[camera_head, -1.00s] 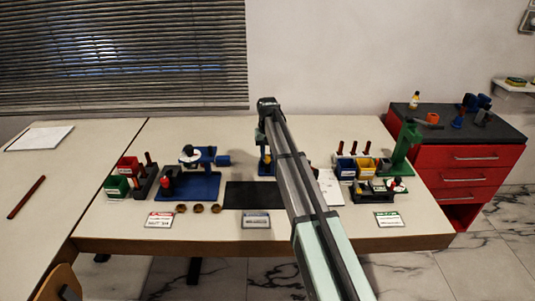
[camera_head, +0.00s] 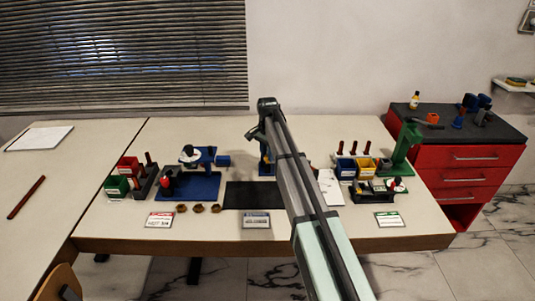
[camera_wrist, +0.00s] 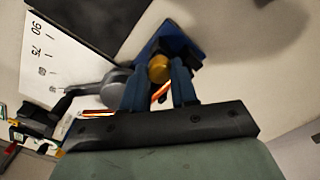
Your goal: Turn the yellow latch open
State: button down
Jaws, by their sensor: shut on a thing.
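The yellow latch shows in the wrist view as a rounded yellow-orange piece (camera_wrist: 159,69) between the fingertips. It stands at a blue fixture (camera_wrist: 178,42). My gripper (camera_wrist: 159,82) is shut on this yellow piece, with one dark finger on each side of it.
A dark mat (camera_head: 247,195) lies left of my arm. A blue rig with a white dial (camera_head: 190,154) stands farther left. A green stand (camera_head: 404,147) and coloured bins (camera_head: 356,167) stand to the right. A grey round part (camera_wrist: 114,84) is close to my fingers.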

jog(key=shift+m, duration=0.6)
jog(key=c, duration=0.9)
grip_release()
jog(key=shift+o, duration=0.2)
notch_tip(320, 180, up, 14)
